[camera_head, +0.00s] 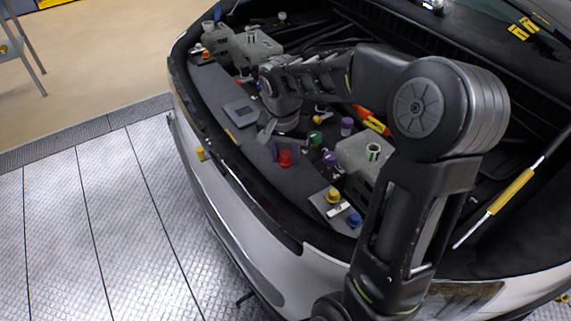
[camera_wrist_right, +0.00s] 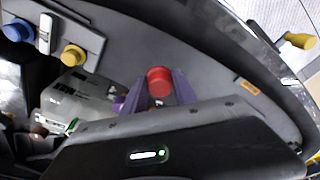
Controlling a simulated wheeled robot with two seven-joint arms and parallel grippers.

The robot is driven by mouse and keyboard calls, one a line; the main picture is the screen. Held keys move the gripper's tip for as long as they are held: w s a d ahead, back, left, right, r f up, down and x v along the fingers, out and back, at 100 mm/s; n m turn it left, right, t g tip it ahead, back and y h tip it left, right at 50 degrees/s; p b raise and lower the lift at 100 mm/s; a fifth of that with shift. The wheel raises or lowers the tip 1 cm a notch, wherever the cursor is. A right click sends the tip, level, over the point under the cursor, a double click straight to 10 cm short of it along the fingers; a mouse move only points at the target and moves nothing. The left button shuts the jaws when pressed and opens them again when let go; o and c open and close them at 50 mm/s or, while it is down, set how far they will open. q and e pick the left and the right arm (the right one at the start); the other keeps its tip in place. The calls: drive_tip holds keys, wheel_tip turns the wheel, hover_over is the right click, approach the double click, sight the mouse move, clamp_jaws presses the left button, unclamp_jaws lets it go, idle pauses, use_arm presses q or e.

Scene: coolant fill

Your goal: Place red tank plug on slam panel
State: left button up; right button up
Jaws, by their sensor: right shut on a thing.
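The red tank plug (camera_head: 285,160) is a round red cap low over the dark grey slam panel (camera_head: 235,140). It also shows in the right wrist view (camera_wrist_right: 159,80), between two purple fingers. My right gripper (camera_head: 286,154) is shut on the red plug, its arm reaching in from the lower right. I cannot tell whether the plug touches the panel, which also shows in the wrist view (camera_wrist_right: 222,60). The plug's underside is hidden. My left gripper is not in view.
A grey plate (camera_head: 318,204) with a yellow cap (camera_head: 334,195) and a blue cap (camera_head: 354,220) lies to the right. A grey tank (camera_head: 362,160), a green cap (camera_head: 315,138) and a purple cap (camera_head: 347,125) stand behind. The panel left of the plug has free room.

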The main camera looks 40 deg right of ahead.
sight(285, 165)
drive_tip(key=shift+f, duration=1.85)
drive_tip(key=shift+f, duration=0.2)
drive_tip(key=o, duration=1.1)
drive_tip(key=shift+c, duration=0.2)
drive_tip(key=shift+r, duration=0.15)
drive_tip(key=r, duration=0.4)
drive_tip(key=a+r, duration=0.1)
drive_tip(key=r, duration=0.3)
drive_tip(key=s+r, duration=0.1)
drive_tip(key=r, duration=0.3)
drive_tip(key=shift+s+a, duration=0.1)
drive_tip(key=shift+a, duration=0.1)
